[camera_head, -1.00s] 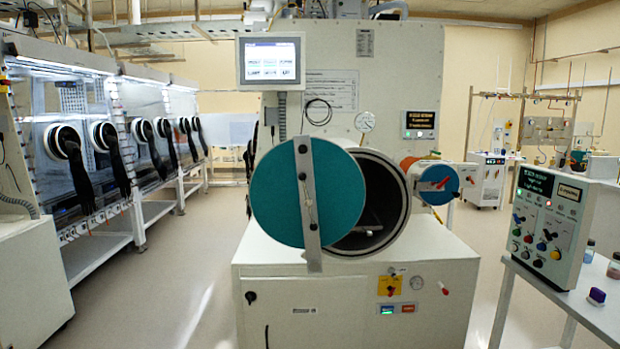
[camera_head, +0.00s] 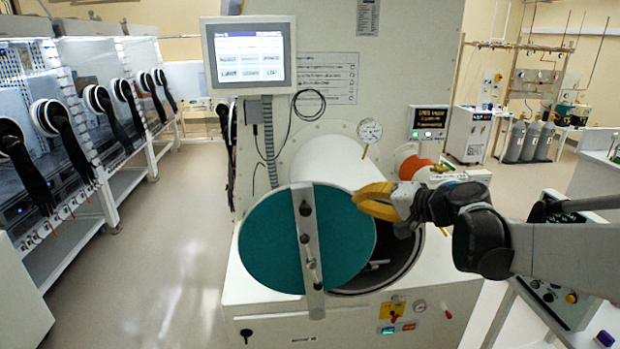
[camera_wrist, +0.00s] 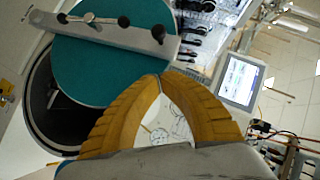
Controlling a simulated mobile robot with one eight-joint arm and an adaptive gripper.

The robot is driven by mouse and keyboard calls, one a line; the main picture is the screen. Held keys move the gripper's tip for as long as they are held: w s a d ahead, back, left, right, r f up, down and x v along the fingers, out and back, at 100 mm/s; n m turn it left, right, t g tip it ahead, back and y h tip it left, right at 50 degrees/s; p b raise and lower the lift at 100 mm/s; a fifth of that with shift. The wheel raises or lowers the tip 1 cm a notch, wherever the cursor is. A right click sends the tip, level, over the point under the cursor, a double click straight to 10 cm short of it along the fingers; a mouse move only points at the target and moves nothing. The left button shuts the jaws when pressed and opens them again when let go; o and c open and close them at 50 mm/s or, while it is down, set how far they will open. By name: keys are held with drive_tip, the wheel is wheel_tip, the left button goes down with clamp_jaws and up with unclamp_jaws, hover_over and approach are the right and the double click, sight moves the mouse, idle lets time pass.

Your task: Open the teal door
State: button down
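The teal door (camera_head: 265,245) is a round disc with a grey vertical bar (camera_head: 309,235) and a small lever handle on it. It stands ajar, offset left of the round chamber (camera_head: 407,262), whose dark inside shows at the right. The door also shows in the wrist view (camera_wrist: 118,75), with the dark opening (camera_wrist: 42,95) beside it. My gripper (camera_head: 358,199) has yellow fingers whose tips meet with nothing between them. The tips overlap the door's right edge in the head view and its rim in the wrist view (camera_wrist: 160,78). I cannot tell whether they touch it.
A screen (camera_head: 249,57) hangs above the door, and a gauge (camera_head: 370,131) sits behind it. A smaller orange-marked port (camera_head: 415,167) is behind my wrist. A control box (camera_head: 555,300) stands at the right under my arm. Gloveboxes line the left, with clear floor (camera_head: 180,250) between.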

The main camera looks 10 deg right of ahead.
drive_tip(key=w+a+f, duration=0.5)
drive_tip(key=w+a, duration=0.2)
drive_tip(key=a, duration=0.1)
drive_tip(key=shift+w+a+f, duration=0.2)
drive_tip(key=shift+w+a, duration=0.1)
drive_tip(key=shift+w, duration=0.05)
